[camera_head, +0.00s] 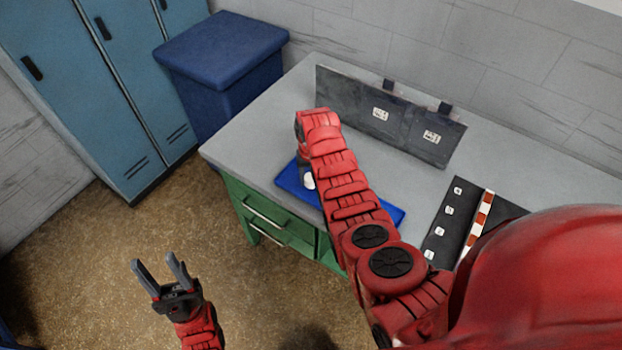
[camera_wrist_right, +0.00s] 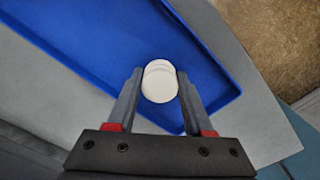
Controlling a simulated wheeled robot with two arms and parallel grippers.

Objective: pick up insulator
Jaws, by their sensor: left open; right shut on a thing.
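The insulator is a white round piece (camera_wrist_right: 159,84), seen from above between the fingers of my right gripper (camera_wrist_right: 157,88) in the right wrist view. The right gripper is shut on it, over a blue tray (camera_wrist_right: 80,25). In the head view the white insulator (camera_head: 309,181) shows just below my right wrist, at the left end of the blue tray (camera_head: 287,181). I cannot tell whether it touches the tray. My right arm hides part of the tray. My left gripper (camera_head: 158,268) is open and empty, over the floor left of the table.
The tray lies on a grey tabletop (camera_head: 268,130) with green drawers (camera_head: 270,222) below. A dark upright panel (camera_head: 390,115) stands behind. A black board with white labels (camera_head: 455,205) and a red-and-white strip (camera_head: 480,212) lie to the right. A blue bin (camera_head: 222,75) and lockers (camera_head: 85,90) stand left.

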